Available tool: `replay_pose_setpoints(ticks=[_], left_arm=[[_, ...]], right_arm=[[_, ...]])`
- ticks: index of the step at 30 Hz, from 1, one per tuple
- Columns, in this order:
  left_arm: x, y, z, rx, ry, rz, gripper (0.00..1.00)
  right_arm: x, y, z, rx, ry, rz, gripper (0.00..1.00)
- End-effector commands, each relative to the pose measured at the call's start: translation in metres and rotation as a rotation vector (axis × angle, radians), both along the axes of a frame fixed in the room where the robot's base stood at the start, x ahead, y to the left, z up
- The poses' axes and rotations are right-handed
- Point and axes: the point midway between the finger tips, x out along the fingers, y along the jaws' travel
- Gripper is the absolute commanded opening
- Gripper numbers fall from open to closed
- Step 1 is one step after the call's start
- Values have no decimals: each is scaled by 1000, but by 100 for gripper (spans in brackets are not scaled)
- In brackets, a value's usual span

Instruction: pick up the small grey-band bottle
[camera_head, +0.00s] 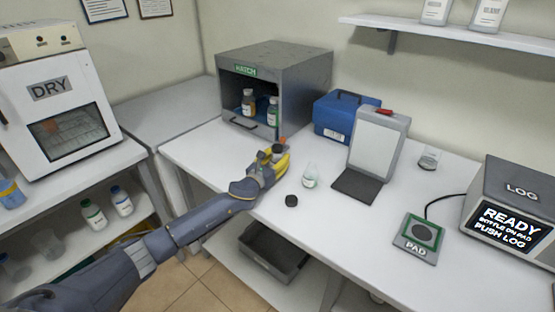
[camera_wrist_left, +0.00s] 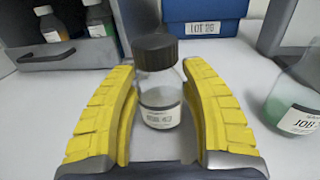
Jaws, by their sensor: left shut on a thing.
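The small grey-band bottle (camera_wrist_left: 158,95) is clear glass with a black cap and a pale label with a grey band. It stands upright between the yellow fingers of my left gripper (camera_wrist_left: 157,72) in the left wrist view. The gripper is shut on it, with a finger on each side. In the head view my left gripper (camera_head: 275,161) is over the white bench in front of the hatch box and hides most of the bottle. My right gripper is not in view.
The hatch box (camera_head: 308,80) holds bottles. A blue case (camera_head: 334,113), an upright panel (camera_head: 378,145), a pad (camera_head: 418,240) and a log unit (camera_head: 517,195) stand rightward.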

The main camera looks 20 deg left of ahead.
Motion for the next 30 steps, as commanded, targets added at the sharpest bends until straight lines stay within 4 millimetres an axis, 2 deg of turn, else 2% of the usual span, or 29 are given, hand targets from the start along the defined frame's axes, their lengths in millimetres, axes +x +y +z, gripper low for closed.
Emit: replay_pose_setpoints(ticks=[5,10,24,30], left_arm=[[1,0,10,-1,-4,-2,12],[0,0,31,2,-6,-1,12],[0,0,139,1,-6,-1,12],[0,0,173,1,-4,-1,12]], right_arm=[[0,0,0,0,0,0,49],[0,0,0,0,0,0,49],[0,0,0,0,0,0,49],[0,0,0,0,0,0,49]])
